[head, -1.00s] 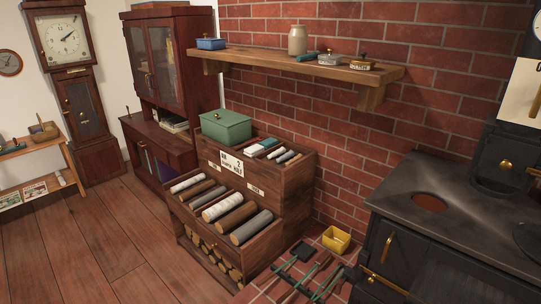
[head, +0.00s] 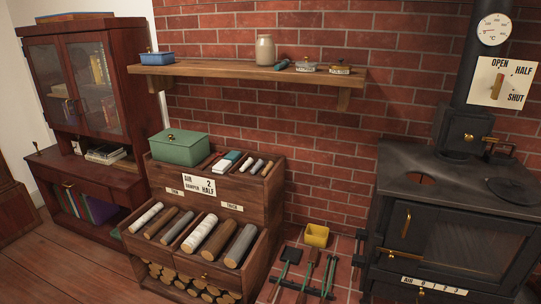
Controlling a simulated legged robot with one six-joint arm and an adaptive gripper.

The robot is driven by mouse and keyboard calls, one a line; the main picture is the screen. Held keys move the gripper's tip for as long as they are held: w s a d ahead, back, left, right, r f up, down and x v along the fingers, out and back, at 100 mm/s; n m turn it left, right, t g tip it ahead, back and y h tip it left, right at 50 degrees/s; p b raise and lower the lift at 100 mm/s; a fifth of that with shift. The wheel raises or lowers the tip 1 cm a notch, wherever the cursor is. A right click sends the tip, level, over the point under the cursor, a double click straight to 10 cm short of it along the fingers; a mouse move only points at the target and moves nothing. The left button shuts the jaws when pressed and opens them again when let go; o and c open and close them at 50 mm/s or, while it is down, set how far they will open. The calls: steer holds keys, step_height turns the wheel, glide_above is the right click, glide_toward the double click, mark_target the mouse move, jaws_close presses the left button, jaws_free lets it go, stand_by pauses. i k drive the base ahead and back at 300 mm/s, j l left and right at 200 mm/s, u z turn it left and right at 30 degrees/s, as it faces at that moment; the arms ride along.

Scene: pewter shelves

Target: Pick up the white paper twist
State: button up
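Several white rolled pieces lie in the wooden two-tier box, and I cannot tell for sure which is the paper twist. A small white roll (head: 246,164) lies in the upper tier, beside thinner grey and brown sticks. A long thin white roll (head: 146,217) lies at the left of the lower tier, and a thicker white roll (head: 200,236) lies near its middle, among brown and grey rolls. The wooden box (head: 258,211) stands against the brick wall. My gripper is not in view.
A green lidded box (head: 180,147) sits on the upper tier's left. A shelf (head: 250,77) hangs above. Open wooden floor (head: 75,265) lies at left.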

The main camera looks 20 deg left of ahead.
mark_target(249, 162)
steer(key=j, duration=1.1)
steer(key=j+z, duration=0.15)
steer(key=j, duration=0.9)
steer(key=i+j, duration=0.1)
steer(key=j, duration=0.35)
steer(key=i+j, duration=0.15)
steer(key=j, duration=0.25)
steer(key=i+j, duration=0.1)
steer(key=j, duration=0.35)
steer(key=i+j+z, duration=0.1)
steer(key=j, duration=0.35)
steer(key=i+j, duration=0.15)
steer(key=j, duration=0.3)
steer(key=i+j, duration=0.1)
steer(key=j, duration=0.15)
steer(key=i+j, duration=0.15)
